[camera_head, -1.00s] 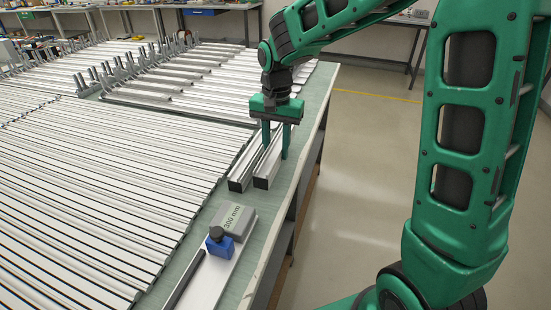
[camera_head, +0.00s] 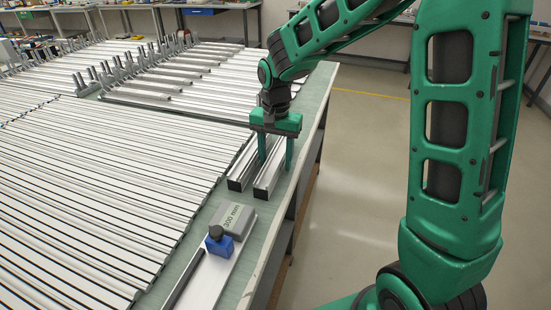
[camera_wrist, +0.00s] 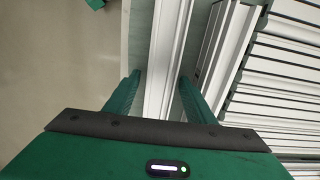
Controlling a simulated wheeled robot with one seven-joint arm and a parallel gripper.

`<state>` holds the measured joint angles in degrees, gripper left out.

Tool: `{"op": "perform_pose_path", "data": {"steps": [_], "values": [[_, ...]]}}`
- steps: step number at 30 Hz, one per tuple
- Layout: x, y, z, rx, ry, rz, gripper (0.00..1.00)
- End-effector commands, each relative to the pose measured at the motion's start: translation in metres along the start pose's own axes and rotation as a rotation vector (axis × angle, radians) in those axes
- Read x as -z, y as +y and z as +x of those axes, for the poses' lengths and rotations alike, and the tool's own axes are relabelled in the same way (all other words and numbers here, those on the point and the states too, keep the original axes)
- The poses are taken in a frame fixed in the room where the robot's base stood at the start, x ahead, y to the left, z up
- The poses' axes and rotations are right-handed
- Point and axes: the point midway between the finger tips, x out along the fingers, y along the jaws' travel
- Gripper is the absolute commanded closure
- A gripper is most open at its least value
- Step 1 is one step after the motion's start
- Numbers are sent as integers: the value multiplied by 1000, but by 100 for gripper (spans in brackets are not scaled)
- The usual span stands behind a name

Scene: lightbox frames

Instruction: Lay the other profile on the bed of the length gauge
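Two silver profiles with dark ends lie side by side along the bench's right edge. In the head view the left profile (camera_head: 240,177) is beside the right profile (camera_head: 268,182). My gripper (camera_head: 276,165) is open with its fingers down on either side of the right profile. In the wrist view that profile (camera_wrist: 166,60) runs between the fingertips (camera_wrist: 159,79), with a gap showing beside each finger. The other profile (camera_wrist: 221,45) lies outside the fingers. The length gauge's bed (camera_head: 208,284) is in the foreground, with a blue stop (camera_head: 219,245) and a grey block marked 300 mm (camera_head: 232,219).
Many long profiles (camera_head: 100,190) cover the bench to the left. More bars (camera_head: 190,85) and upright grey holders (camera_head: 110,77) stand farther back. The bench edge (camera_head: 275,235) and open floor (camera_head: 360,180) are on the right. A dark strip (camera_head: 184,278) lies left of the gauge bed.

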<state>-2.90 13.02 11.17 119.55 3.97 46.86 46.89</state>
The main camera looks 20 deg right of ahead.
Motion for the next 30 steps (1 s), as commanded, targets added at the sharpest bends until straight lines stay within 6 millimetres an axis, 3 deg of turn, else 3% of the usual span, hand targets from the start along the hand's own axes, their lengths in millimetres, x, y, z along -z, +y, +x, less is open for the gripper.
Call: {"op": "perform_pose_path", "data": {"steps": [8,21,30], "values": [[0,-1,-21,3,3,0,50],[0,-1,-103,3,3,0,50],[0,0,-122,0,0,-1,50]]}}
